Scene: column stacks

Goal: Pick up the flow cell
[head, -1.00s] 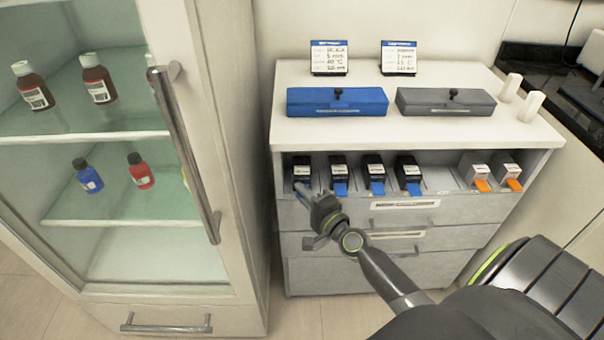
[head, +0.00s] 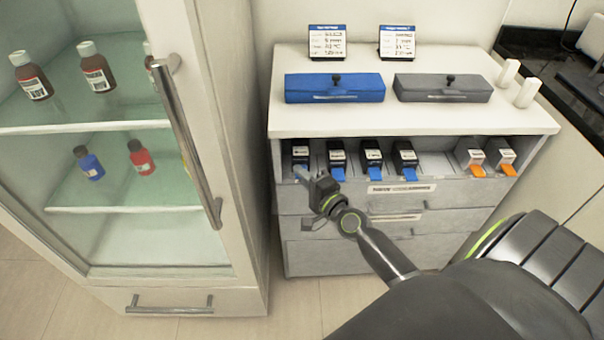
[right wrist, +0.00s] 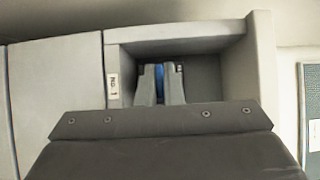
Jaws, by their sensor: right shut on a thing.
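The flow cell, a black block with a pale label (head: 300,153), stands in the leftmost bay of the open shelf in the cabinet. My right gripper (head: 302,174) reaches in from the front right and covers the flow cell's blue tab in the head view. In the right wrist view the two grey fingers (right wrist: 160,90) are shut on the blue tab (right wrist: 159,75) inside the bay. The flow cell still appears to be in its bay. My left gripper is not in view.
Several similar blocks with blue tabs (head: 372,156) stand to the right, then two with orange tabs (head: 500,158). A blue case (head: 335,89) and a grey case (head: 443,88) lie on the cabinet top. A glass-door fridge (head: 110,180) stands close on the left.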

